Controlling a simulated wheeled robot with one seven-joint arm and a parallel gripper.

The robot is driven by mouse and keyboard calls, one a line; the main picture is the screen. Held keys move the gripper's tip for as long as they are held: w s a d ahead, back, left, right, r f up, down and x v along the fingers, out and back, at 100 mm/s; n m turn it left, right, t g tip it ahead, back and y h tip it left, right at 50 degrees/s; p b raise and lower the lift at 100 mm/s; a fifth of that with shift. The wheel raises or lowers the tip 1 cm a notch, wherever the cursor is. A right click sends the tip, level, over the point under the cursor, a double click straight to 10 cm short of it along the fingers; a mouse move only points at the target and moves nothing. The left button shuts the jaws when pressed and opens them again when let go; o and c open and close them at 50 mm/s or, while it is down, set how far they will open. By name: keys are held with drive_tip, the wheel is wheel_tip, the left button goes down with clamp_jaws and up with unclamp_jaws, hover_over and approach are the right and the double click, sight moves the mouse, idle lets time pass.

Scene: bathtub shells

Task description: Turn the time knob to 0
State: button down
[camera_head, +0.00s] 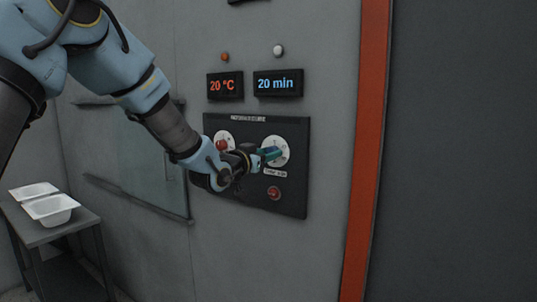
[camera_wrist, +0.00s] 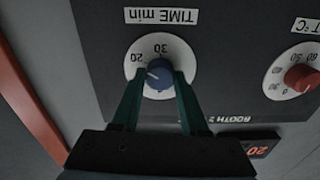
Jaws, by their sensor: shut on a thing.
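The time knob (camera_wrist: 159,74) is blue and sits on a white dial (camera_wrist: 185,63) marked 20 and 30, under a "TIME min" label (camera_wrist: 161,16) in the wrist view, which is upside down. My gripper (camera_wrist: 160,84) has its two green fingers on either side of the knob, shut on it. In the head view my gripper (camera_head: 270,154) reaches the right dial (camera_head: 281,144) and hides most of the knob. The time display (camera_head: 278,83) reads 20 min.
A red temperature knob (camera_head: 222,145) is left of my gripper, partly beside my wrist. A red button (camera_head: 273,192) is below. The temperature display (camera_head: 225,85) reads 20 °C. White tubs (camera_head: 51,210) stand on a table at the left. An orange post (camera_head: 367,150) is at the right.

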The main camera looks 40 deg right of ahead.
drive_tip(key=shift+n, duration=0.3)
drive_tip(key=n+b, duration=0.1)
drive_tip(key=n, duration=1)
drive_tip(key=n+b, duration=0.2)
drive_tip(key=n, duration=1)
drive_tip(key=shift+w+f+b, duration=0.15)
drive_tip(key=shift+f+b, duration=0.05)
drive_tip(key=shift+b, duration=0.1)
drive_tip(key=shift+n, duration=0.3)
drive_tip(key=shift+c, duration=2.1)
unclamp_jaws()
